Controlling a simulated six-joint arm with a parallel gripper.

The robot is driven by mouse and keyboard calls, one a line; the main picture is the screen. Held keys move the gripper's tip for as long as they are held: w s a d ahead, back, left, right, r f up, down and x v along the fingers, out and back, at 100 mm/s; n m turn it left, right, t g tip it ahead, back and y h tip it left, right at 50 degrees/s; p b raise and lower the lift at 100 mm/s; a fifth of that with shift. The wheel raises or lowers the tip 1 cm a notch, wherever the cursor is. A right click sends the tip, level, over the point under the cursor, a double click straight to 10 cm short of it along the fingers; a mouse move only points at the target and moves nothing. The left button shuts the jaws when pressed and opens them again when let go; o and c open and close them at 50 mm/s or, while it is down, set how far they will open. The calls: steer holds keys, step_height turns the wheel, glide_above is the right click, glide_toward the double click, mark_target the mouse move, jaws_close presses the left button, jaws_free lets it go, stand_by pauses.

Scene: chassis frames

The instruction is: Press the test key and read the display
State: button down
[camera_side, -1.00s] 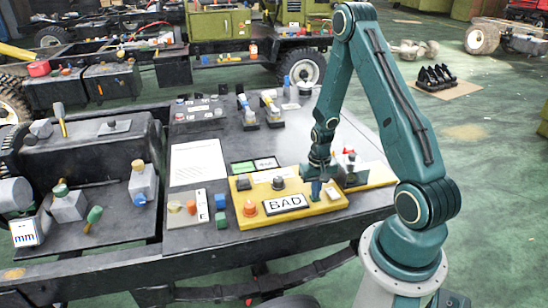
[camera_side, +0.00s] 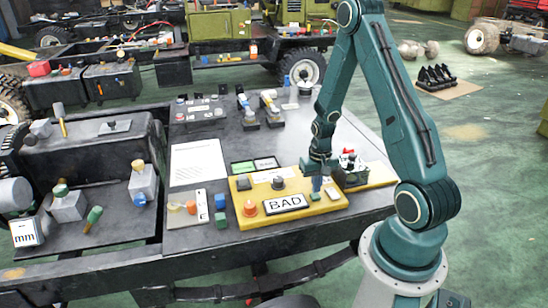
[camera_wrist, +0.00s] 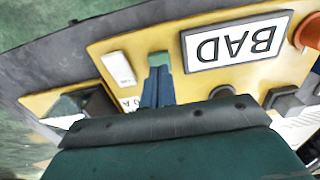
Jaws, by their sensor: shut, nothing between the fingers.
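A yellow panel (camera_side: 242,217) lies on the dark bench. Its white display (camera_side: 285,203) reads BAD in black letters. The display also shows upside down in the wrist view (camera_wrist: 236,42). My gripper (camera_side: 316,186) is shut and empty, pointing down at the panel just right of the display. In the wrist view the blue fingers (camera_wrist: 157,88) sit at a small green-grey key (camera_wrist: 159,60); whether they touch it I cannot tell. A pale key (camera_wrist: 119,68) with small unreadable lettering lies beside it. No label shows which is the test key.
An orange knob (camera_side: 250,208) and a dark knob (camera_side: 278,183) stand on the panel. A fixture with a red part (camera_side: 350,168) stands close right of my gripper. A white sheet (camera_side: 197,162) and small coloured blocks lie to the left.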

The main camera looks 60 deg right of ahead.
stand_by(0.4)
steer(key=shift+r, duration=2.5)
steer(key=shift+r, duration=0.15)
steer(key=w+a+r+n+t+h, duration=0.1)
steer(key=a+r+n, duration=0.1)
steer(key=a+r, duration=0.55)
steer(key=a+r+n+t, duration=0.2)
steer(key=a+r, duration=0.3)
steer(key=r, duration=0.6)
steer(key=s+a+r+n+t+y, duration=0.1)
steer(key=s+a+r+n+t, duration=0.1)
steer(key=s+a+r+n, duration=0.3)
steer(key=s+a+r, duration=0.4)
steer(key=s+a, duration=0.1)
steer(key=shift+s+a+t, duration=0.15)
steer(key=shift+s+t, duration=0.15)
